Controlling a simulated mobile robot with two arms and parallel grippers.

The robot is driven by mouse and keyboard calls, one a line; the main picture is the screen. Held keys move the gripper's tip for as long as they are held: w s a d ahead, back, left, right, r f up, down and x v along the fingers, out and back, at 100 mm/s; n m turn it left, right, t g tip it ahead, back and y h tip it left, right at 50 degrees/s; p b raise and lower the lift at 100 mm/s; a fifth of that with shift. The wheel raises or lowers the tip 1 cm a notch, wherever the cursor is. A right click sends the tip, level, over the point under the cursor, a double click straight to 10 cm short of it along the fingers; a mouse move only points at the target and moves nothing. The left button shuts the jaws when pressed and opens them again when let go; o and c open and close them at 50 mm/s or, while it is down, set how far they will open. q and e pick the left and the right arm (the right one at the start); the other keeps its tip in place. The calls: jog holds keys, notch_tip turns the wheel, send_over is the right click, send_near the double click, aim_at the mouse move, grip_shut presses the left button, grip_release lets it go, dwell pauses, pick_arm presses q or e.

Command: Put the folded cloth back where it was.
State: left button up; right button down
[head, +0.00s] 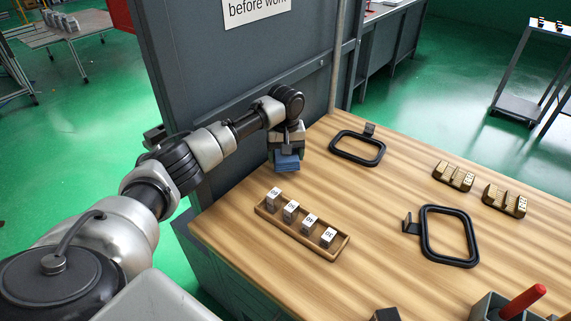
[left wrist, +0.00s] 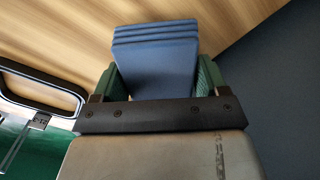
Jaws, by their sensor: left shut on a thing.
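The folded cloth (head: 287,162) is blue and shows its stacked layers in the left wrist view (left wrist: 155,62). My left gripper (head: 286,156) is shut on it, with a green finger on each side of the cloth in the left wrist view (left wrist: 157,80). The gripper points down near the table's far left edge, behind the wooden tray. I cannot tell whether the cloth touches the table (head: 385,205). My right gripper is not in view.
A wooden tray (head: 262,211) holds several numbered white blocks. Two black frames (head: 361,133) (head: 424,232) lie on the table. Two brass-coloured blocks (head: 453,176) (head: 504,201) are at the right. A grey box (head: 489,305) with a red handle stands front right. A grey panel (head: 235,80) rises behind.

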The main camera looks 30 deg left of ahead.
pick_arm(q)
notch_tip(320, 180, down, 4)
jog(key=shift+r, duration=0.1)
dwell(0.4)
jog(key=o, duration=0.8)
notch_tip(320, 180, up, 12)
